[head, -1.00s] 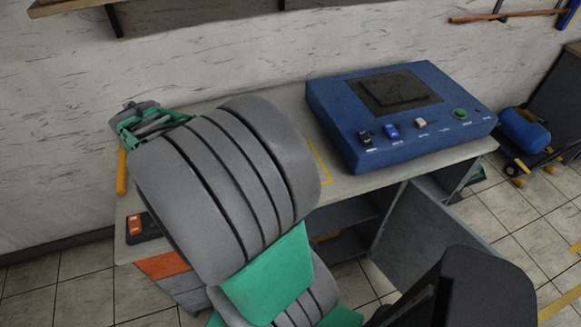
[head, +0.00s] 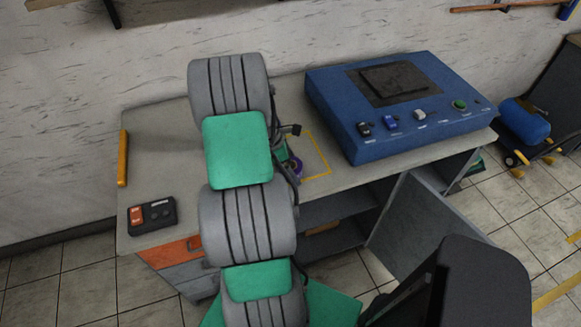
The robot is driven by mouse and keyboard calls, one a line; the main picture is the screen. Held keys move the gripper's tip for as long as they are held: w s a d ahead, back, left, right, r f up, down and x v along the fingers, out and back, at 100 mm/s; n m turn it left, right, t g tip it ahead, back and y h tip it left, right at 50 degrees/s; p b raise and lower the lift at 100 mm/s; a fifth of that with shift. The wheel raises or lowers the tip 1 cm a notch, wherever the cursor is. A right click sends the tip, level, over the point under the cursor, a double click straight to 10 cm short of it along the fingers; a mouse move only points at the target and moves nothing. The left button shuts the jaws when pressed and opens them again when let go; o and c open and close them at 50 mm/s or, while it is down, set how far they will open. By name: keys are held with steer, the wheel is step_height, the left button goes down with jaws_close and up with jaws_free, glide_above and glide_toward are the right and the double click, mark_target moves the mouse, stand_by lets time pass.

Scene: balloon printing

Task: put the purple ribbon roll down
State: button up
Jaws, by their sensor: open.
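The purple ribbon roll (head: 295,167) shows only in part, at the right edge of my arm. It appears to be at the tabletop, at the left side of a yellow taped outline (head: 324,160). My arm hides the rest of it. My gripper (head: 284,150) is mostly hidden behind the arm links, with only small dark and green parts showing right beside the roll. It is open. I cannot see its fingertips or whether they touch the roll.
A blue machine (head: 350,125) with a dark plate and buttons stands on the worktable (head: 160,165) at right. A black control box (head: 152,216) with an orange switch lies front left, and a yellow bar (head: 123,158) at the left edge. A cabinet door (head: 420,225) hangs open below.

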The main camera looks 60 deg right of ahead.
steer(key=shift+c, duration=0.6)
steer(key=c, duration=1.5)
steer(key=shift+r, duration=0.1)
